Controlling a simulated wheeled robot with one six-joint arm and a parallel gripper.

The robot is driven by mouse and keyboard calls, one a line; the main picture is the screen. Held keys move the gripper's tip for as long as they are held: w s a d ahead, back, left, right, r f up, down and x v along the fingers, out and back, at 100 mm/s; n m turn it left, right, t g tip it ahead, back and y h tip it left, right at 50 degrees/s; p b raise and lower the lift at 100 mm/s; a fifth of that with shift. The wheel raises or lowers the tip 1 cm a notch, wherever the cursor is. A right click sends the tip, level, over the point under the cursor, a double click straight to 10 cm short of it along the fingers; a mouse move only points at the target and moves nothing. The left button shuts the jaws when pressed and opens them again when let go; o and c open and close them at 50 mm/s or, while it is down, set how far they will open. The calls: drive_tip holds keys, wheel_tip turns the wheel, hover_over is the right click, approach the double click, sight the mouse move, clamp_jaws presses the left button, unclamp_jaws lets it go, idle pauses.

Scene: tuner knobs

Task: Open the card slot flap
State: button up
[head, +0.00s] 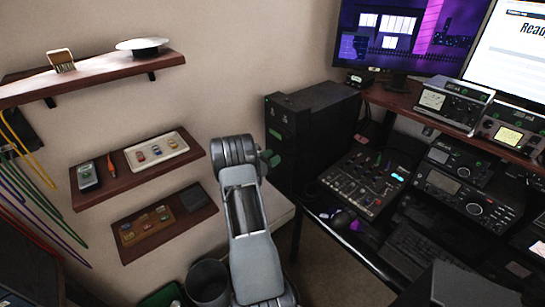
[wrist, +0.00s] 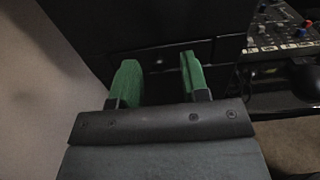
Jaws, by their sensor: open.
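A black computer tower (head: 325,112) stands left of the desk. Its dark front fills the wrist view (wrist: 150,22), with panel seams and a small faint detail (wrist: 158,62) between my fingers. I cannot tell for sure which part is the card slot flap. A green mark (head: 275,133) shows on the tower's front in the head view. My gripper (wrist: 160,78) has two green fingers, spread apart with nothing held between them. In the head view my gripper (head: 269,158) is close in front of the tower's lower front. Contact cannot be made out.
The desk at right holds a mixer (head: 368,182), radios (head: 465,200) and a keyboard (head: 420,250). Monitors (head: 405,35) stand above. Wall shelves (head: 140,170) with small items are at left. A dark bin (head: 208,283) stands beside my arm.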

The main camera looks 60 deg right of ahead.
drive_tip(key=shift+d, duration=0.15)
clamp_jaws()
idle(0.4)
drive_tip(key=shift+f, duration=0.1)
